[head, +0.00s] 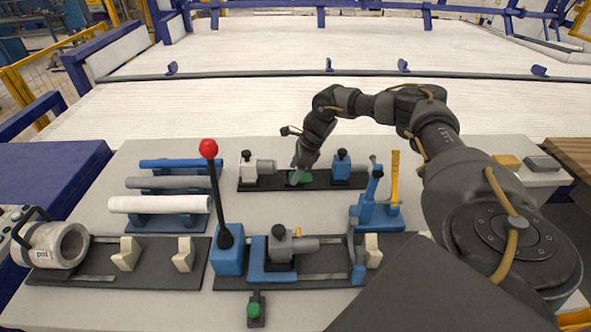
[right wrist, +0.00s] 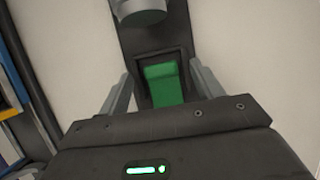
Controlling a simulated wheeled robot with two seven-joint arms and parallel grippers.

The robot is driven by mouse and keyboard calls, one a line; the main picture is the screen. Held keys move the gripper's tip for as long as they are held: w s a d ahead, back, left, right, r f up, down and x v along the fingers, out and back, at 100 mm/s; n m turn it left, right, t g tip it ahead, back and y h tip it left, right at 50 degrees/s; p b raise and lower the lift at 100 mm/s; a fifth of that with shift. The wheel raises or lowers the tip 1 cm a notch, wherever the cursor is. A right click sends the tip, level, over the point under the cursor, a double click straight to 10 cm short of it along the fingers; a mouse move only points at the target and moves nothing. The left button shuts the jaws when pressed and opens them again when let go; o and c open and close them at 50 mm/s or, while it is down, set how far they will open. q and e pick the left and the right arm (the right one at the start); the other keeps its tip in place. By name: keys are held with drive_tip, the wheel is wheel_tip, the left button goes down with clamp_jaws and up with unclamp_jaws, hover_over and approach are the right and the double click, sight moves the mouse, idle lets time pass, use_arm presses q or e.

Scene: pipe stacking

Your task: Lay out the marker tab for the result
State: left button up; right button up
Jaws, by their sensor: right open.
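A green marker tab (head: 306,181) sits in a square recess of a dark base plate (head: 268,184) at the back middle of the table. It also shows in the right wrist view (right wrist: 165,84), lying between my two grey fingers. My right gripper (head: 297,176) is open and empty, pointing down at the tab, with one finger on each side. I cannot tell whether the fingers touch the tab. The gripper partly hides the tab in the head view. My left gripper is not in view.
Two small clamps, one at left (head: 249,168) and one at right (head: 341,165), flank the recess. Blue, grey and white pipes (head: 160,204) lie on a rack to the left. A red-knobbed lever (head: 209,150) stands tall nearer the front.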

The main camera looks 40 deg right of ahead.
sight(308, 178)
drive_tip(key=b+v, duration=0.1)
drive_tip(key=v, duration=1)
drive_tip(key=shift+a+f, duration=0.15)
idle(0.6)
